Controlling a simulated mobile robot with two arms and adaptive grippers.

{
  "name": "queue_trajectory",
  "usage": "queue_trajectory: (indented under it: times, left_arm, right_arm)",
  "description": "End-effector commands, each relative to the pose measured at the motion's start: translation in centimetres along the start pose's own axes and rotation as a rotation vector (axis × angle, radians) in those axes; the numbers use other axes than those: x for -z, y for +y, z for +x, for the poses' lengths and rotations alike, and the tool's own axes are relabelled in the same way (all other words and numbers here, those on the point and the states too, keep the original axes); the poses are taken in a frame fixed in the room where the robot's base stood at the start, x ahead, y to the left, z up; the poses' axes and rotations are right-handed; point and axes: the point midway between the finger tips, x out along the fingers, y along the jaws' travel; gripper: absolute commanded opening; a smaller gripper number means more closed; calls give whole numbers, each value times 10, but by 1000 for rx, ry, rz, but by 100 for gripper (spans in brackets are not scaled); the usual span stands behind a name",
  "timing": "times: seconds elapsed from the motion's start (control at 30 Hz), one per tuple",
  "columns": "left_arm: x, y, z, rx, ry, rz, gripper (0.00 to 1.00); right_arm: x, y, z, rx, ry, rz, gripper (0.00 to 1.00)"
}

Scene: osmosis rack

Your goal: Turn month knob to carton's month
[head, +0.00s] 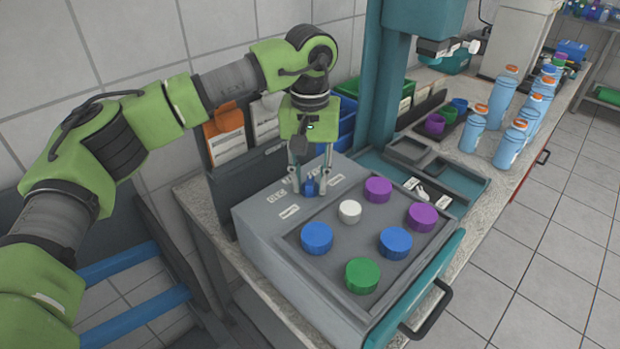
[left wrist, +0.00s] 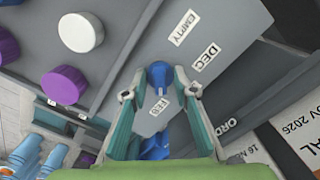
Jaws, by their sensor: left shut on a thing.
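The small blue month knob (head: 310,187) stands on the sloped grey face of the box (head: 262,215), with small white labels around it. My left gripper (head: 310,191) points down, shut on the knob with one finger on each side. A white panel, perhaps the carton (left wrist: 297,130), carries print reading "NOV 2026", partly cut off at the frame edge. My right gripper is not in view.
A recessed tray (head: 337,262) beside the knob holds several blue, green and purple caps and a white one. Orange-and-white packets (head: 226,140) stand in a dark rack behind. A teal column (head: 385,90) rises close to my gripper. Blue bottles (head: 473,130) stand farther right.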

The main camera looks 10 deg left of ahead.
Motion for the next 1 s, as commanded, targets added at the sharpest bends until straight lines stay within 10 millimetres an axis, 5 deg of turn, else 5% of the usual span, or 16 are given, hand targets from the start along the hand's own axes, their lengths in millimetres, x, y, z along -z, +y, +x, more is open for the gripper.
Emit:
queue_trajectory:
  times: [0.3, 0.33, 0.4, 0.77, 1.0]
  left_arm:
    - [3, 0, -4, -4, 11, -3, 5]
    - [3, 0, -4, -4, 11, -3, 31]
    - [3, 0, -4, -4, 10, -3, 43]
    - [1, 0, -4, -2, 4, -1, 43]
    - [2, 1, -40, -3, 9, -3, 43]
  right_arm:
    - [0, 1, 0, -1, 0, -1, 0]
    - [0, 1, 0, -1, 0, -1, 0]
    - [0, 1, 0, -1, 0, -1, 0]
    - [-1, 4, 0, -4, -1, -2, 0]
    - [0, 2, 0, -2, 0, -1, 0]
